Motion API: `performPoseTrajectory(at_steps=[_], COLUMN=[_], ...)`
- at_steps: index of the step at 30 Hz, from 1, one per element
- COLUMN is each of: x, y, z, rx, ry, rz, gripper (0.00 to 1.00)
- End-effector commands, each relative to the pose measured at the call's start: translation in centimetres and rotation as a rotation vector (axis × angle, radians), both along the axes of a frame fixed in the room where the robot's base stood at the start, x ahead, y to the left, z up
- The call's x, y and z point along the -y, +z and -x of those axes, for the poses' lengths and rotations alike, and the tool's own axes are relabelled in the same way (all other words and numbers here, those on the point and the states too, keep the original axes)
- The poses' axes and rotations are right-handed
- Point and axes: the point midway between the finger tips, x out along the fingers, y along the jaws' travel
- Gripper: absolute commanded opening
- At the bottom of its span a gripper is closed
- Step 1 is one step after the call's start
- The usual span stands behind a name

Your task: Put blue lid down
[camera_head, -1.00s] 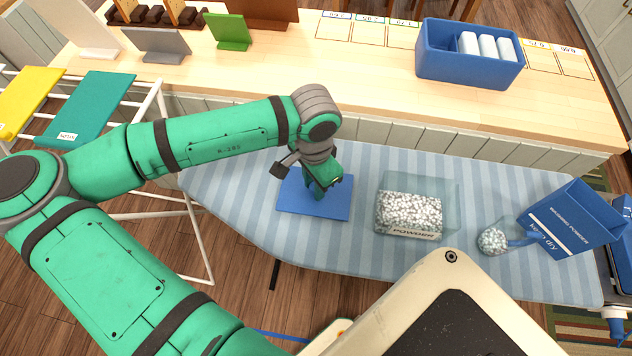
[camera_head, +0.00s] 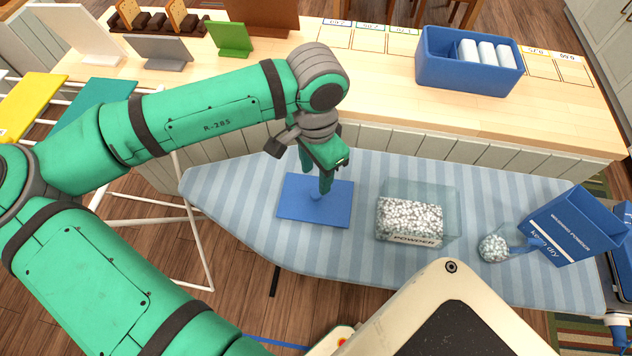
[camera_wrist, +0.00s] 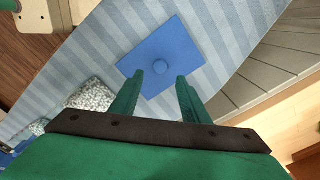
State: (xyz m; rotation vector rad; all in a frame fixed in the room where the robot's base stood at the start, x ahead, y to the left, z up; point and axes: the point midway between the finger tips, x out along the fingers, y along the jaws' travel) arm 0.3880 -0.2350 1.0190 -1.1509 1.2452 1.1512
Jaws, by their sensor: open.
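The blue lid (camera_head: 293,209) lies flat on the striped ironing board, left of the powder container. It also shows in the wrist view (camera_wrist: 197,45), with a round knob at its middle. My gripper (camera_head: 315,188) is above the lid with its fingers pointing down. In the wrist view my gripper (camera_wrist: 171,82) is open and empty, its two fingers apart on the near side of the knob and clear of it. The clear powder container (camera_head: 411,217) stands uncovered, holding white and grey granules.
The ironing board (camera_head: 240,184) has free room around the lid. A granule-filled scoop (camera_head: 494,247) and a blue washing powder box (camera_head: 568,222) are at the right.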

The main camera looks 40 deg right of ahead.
Motion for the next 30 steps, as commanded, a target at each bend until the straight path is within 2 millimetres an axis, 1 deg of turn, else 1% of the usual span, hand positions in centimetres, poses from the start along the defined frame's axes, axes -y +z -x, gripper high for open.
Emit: performPoseTrajectory(at_steps=[1, 3, 6, 9, 13, 30], x=[0.0, 0.0, 0.0, 0.0, 0.0, 0.0], y=[0.9, 1.9, 2.8, 3.4, 3.6, 3.6], z=[0.0, -0.1, 0.0, 0.0, 0.0, 0.0], rx=[0.002, 0.002, 0.001, 0.000, 0.000, 0.000], ry=[0.000, 0.000, 0.001, 0.000, 0.000, 0.000], rz=[0.000, 0.001, 0.000, 0.000, 0.000, 0.000], gripper=[0.42, 0.42, 0.42, 0.42, 0.42, 0.42])
